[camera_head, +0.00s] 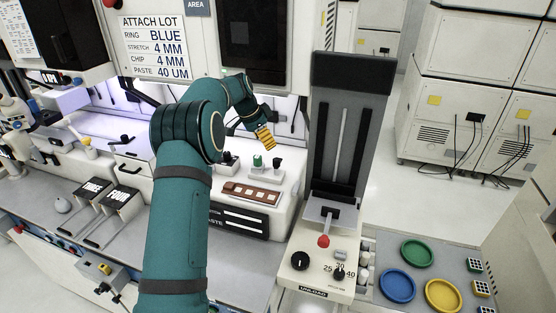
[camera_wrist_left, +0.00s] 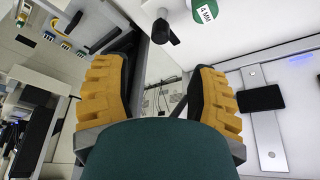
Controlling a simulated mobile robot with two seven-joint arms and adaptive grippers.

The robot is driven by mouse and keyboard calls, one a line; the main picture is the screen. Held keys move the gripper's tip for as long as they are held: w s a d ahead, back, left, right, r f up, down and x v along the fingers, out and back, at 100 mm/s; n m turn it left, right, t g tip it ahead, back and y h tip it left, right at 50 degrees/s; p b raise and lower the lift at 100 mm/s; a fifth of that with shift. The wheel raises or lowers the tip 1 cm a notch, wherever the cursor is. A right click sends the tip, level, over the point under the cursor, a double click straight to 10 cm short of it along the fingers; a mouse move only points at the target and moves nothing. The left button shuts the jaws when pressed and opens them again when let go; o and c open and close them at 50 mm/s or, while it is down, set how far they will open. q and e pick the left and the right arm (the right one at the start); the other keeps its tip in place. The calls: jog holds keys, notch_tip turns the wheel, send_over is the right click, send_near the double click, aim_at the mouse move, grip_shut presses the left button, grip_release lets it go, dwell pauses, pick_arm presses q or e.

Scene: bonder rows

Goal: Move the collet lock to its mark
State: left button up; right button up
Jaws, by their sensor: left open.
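A green collet (camera_head: 257,160) marked "4 MM" stands on the white bonder deck; it also shows at the top of the left wrist view (camera_wrist_left: 205,10). A black lever-like part (camera_wrist_left: 161,32), possibly the collet lock, sits beside it, and a dark knob (camera_head: 277,162) shows there in the head view. I cannot read its mark. My left gripper (camera_head: 265,138) hangs just above and behind these parts. In the left wrist view its yellow fingers (camera_wrist_left: 160,80) are spread with nothing between them. My right gripper is out of view.
A brown strip (camera_head: 251,193) lies in front of the collet. A dark upright magazine column (camera_head: 345,120) stands to the right, with a red-topped lever (camera_head: 323,241) below it. Green (camera_head: 417,253), blue (camera_head: 397,286) and yellow (camera_head: 442,295) discs lie at the lower right.

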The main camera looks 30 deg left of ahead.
aim_at(276, 159)
pick_arm(q)
jog(key=p+x, duration=0.1)
jog(key=x, duration=1)
jog(key=shift+f, duration=0.1)
grip_shut()
